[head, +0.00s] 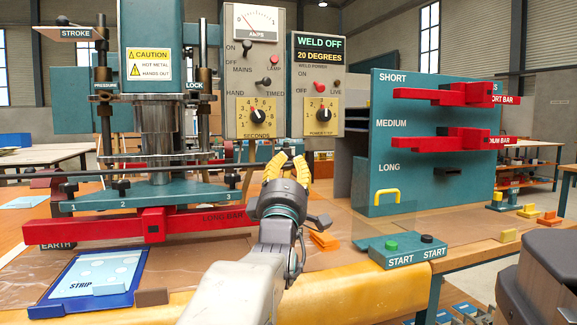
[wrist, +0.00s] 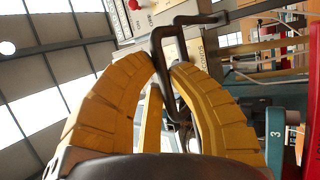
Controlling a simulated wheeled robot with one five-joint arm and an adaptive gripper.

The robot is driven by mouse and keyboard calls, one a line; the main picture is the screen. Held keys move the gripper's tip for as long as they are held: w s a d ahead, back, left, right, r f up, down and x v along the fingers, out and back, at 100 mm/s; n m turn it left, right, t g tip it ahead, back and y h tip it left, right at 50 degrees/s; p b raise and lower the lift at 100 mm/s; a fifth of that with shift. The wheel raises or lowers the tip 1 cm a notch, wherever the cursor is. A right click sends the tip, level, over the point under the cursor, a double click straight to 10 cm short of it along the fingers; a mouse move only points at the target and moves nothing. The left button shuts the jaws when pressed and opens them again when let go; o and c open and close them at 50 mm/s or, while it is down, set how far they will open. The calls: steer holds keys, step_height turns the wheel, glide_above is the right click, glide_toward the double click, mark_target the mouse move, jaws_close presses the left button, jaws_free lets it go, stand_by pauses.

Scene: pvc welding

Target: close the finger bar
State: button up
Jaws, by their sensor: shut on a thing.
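The finger bar (head: 110,173) appears as a thin dark rail across the front of the welding press, above the numbered teal base plate (head: 150,190). Its right end runs behind my gripper (head: 286,160). In the wrist view, a black bent bar (wrist: 190,19) passes between the yellow fingertips of my gripper (wrist: 168,72). The fingers are shut on this bar. The exact contact is partly hidden by the fingers. In the head view, my gripper stands at the right side of the press, in front of the control panel.
A red long bar (head: 95,229) lies across the press front. A blue tray (head: 55,297) with strips sits below it. A START button box (head: 402,251) is right of my arm, below a teal rack (head: 440,178) with red bars. Orange pieces (head: 323,241) lie beside my gripper.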

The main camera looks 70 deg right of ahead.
jaws_close()
step_height(320, 180, down, 10)
stand_by(0.3)
steer(key=o, duration=0.8)
jaws_free()
steer(key=shift+a, duration=0.1)
steer(key=v, duration=0.7)
steer(key=shift+o, duration=0.3)
steer(key=shift+a+f, duration=0.1)
steer(key=shift+a, duration=0.05)
